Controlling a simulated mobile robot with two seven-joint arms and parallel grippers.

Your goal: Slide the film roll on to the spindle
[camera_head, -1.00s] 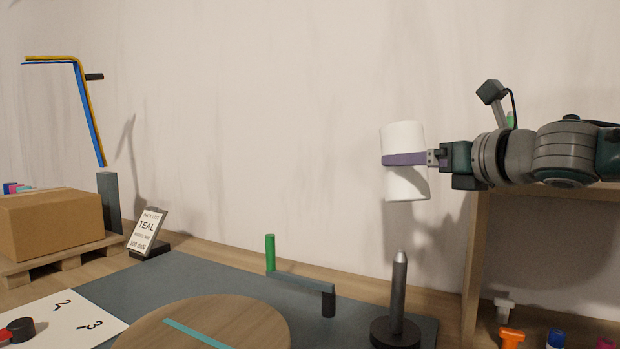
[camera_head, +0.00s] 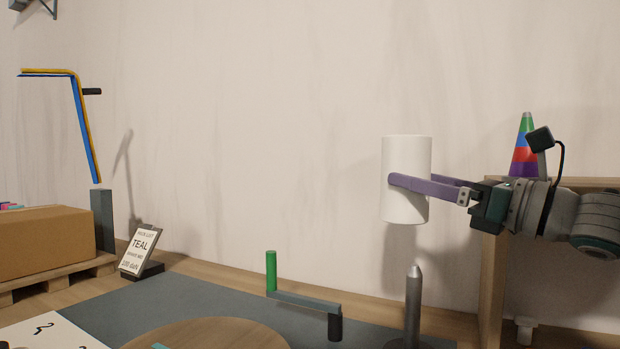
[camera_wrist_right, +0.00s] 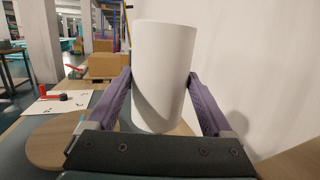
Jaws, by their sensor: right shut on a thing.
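A white film roll (camera_head: 408,155) is held upright in the head view. My right gripper (camera_head: 410,182), with purple fingers, is shut on it from the right side, one finger on each side of it. The right wrist view shows the roll (camera_wrist_right: 163,75) between the two fingers. The spindle (camera_head: 413,300) is a grey upright post with a pointed tip on a dark base. The roll is above the spindle and apart from it, with a gap between the roll's bottom and the tip. My left gripper is not in view.
A crank arm (camera_head: 303,301) with a green handle stands left of the spindle, by a round wooden turntable (camera_head: 205,336). A wooden shelf (camera_head: 490,270) with a striped cone (camera_head: 525,150) stands at right.

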